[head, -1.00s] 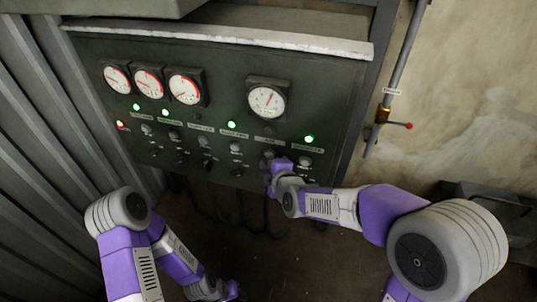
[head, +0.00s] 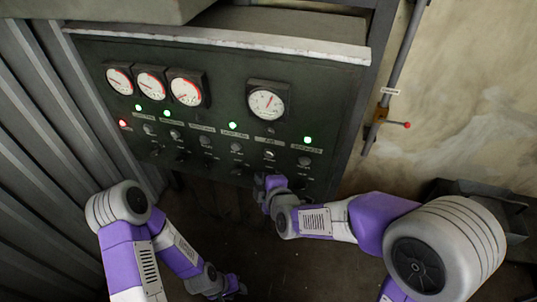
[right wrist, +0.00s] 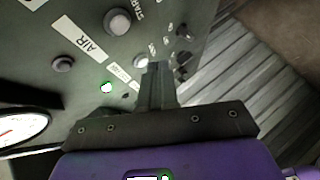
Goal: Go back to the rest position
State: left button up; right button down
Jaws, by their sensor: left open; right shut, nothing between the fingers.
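My right gripper (head: 262,180) is shut and empty just in front of the lower edge of the dark green control panel (head: 225,60). In the right wrist view its closed fingers (right wrist: 155,72) point toward the panel's knobs; I cannot tell whether they are clear of it by much. My left gripper (head: 238,287) is open and low at the bottom of the head view, over the dark floor, away from the panel. Its fingers are small and dim there.
The panel has several round gauges (head: 267,103), green lamps (head: 308,140), a red lamp (head: 123,123) and a row of knobs (head: 304,161). Corrugated metal (head: 40,120) stands close on the left. A pipe with a red-tipped valve lever (head: 407,125) runs down the right wall.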

dwell(0.6)
jog(key=s+d+f+m+g+h, duration=0.1)
jog(key=s+d+f+m+g, duration=0.2)
jog(key=f, duration=0.6)
jog(key=s+d+f+m+g+h, duration=0.15)
jog(key=d+f+m, duration=0.35)
jog(key=f, duration=0.5)
jog(key=s+d+f+m+g+y+p, duration=0.1)
jog(key=s+f+m+g+y, duration=0.1)
jog(key=s+f+m+g, duration=0.5)
jog(key=s+f+m, duration=0.6)
jog(key=s, duration=0.3)
jog(key=shift+s+d+f+m, duration=0.15)
jog(key=shift+s+d+m, duration=0.05)
jog(key=shift+d+m, duration=0.1)
